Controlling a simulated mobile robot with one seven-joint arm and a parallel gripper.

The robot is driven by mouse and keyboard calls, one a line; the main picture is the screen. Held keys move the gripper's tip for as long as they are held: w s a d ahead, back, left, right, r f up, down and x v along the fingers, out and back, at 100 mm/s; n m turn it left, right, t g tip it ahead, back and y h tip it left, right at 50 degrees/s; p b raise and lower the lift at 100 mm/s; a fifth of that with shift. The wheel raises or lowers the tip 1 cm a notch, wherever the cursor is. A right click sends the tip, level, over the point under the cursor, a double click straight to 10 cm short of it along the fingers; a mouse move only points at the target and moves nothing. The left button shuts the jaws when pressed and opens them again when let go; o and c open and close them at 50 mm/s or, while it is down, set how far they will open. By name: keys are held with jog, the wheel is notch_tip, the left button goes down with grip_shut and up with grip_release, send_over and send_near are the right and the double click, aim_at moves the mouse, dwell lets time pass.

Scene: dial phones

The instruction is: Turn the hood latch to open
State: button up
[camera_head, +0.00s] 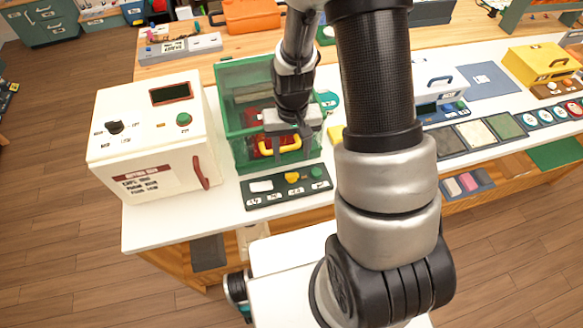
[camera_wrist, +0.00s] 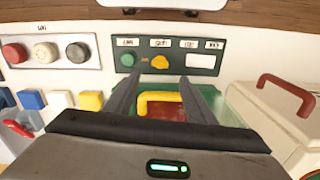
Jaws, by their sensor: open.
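A green see-through hood (camera_head: 228,105) stands on the white bench, with a yellow handle (camera_head: 284,147) low on its front side. A dark green panel (camera_head: 262,200) in front of it carries a white plate, a yellow knob (camera_head: 292,178) and a green button. I cannot tell which part is the latch, as the labels are too small to read. My gripper (camera_head: 292,134) is over the hood, above the yellow handle. In the wrist view its two fingers (camera_wrist: 160,86) are apart and empty, with the handle (camera_wrist: 172,98) showing between them and the yellow knob (camera_wrist: 159,62) beyond the tips.
A white box (camera_head: 150,140) with a red handle stands close to the left of the hood. My arm covers much of the bench to the right. The bench's front edge is near the panel.

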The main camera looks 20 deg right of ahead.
aim_at(292, 174)
notch_tip(292, 174, down, 10)
jog(key=b, duration=0.5)
jog(key=shift+r+b, duration=0.25)
jog(key=shift+b, duration=0.15)
jog(key=c, duration=1)
jog(key=shift+f+n+b, duration=0.1)
jog(key=shift+n+b, duration=0.25)
jog(key=shift+n, duration=0.25)
jog(key=shift+c, duration=0.2)
jog(key=o, duration=1)
jog(key=shift+o, duration=0.2)
